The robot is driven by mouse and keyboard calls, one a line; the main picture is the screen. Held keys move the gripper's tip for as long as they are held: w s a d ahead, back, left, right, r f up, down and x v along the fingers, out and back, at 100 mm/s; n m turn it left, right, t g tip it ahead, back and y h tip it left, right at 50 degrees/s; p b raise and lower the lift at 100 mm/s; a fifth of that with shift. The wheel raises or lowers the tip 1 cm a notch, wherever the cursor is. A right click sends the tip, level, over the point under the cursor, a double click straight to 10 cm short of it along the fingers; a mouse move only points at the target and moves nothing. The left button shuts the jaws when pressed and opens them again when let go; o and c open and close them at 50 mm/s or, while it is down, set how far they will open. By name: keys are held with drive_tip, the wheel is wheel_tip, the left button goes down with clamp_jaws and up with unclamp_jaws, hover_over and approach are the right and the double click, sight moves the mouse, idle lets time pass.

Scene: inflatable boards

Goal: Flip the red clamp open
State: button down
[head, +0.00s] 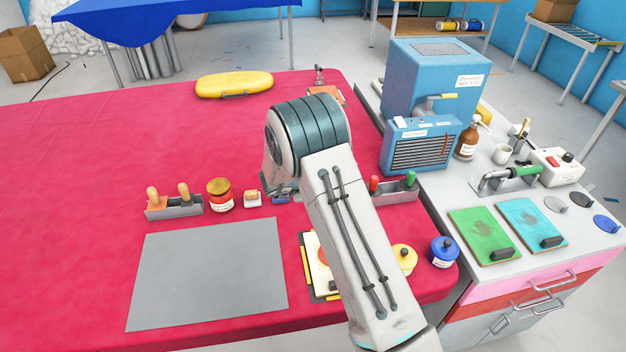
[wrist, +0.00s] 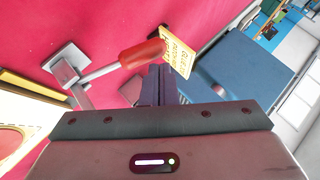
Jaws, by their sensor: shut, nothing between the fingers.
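The red clamp shows in the wrist view as a red grip (wrist: 141,54) on a metal lever (wrist: 98,75), which runs left and down to metal brackets. The lever lies slanted across the picture, with its red grip at the upper right end. My gripper (wrist: 159,76) is shut and empty, its dark fingers just below the right end of the red grip. I cannot tell whether they touch it. A yellow tag with print (wrist: 180,56) shows beside the fingertips. In the head view my arm hides most of the gripper and I cannot make out the clamp.
In the head view, a yellow-edged panel (head: 307,275) lies partly under my arm. A caddy with red and green handles (head: 395,193) stands right of it. A grey mat (head: 210,275), jar (head: 220,196) and wooden-handled tools (head: 172,205) are left. A blue machine (head: 430,85) stands behind right.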

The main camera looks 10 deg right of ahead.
drive_tip(key=shift+w+a+f, duration=0.15)
drive_tip(key=shift+f, duration=0.1)
idle(0.5)
drive_tip(key=shift+a+r, duration=0.1)
drive_tip(key=shift+r, duration=0.05)
drive_tip(key=s+a+r+p, duration=0.3)
drive_tip(key=a+r+p, duration=0.2)
drive_tip(key=r+p, duration=0.2)
drive_tip(key=shift+a+r, duration=0.15)
drive_tip(key=shift+r, duration=0.15)
idle(0.4)
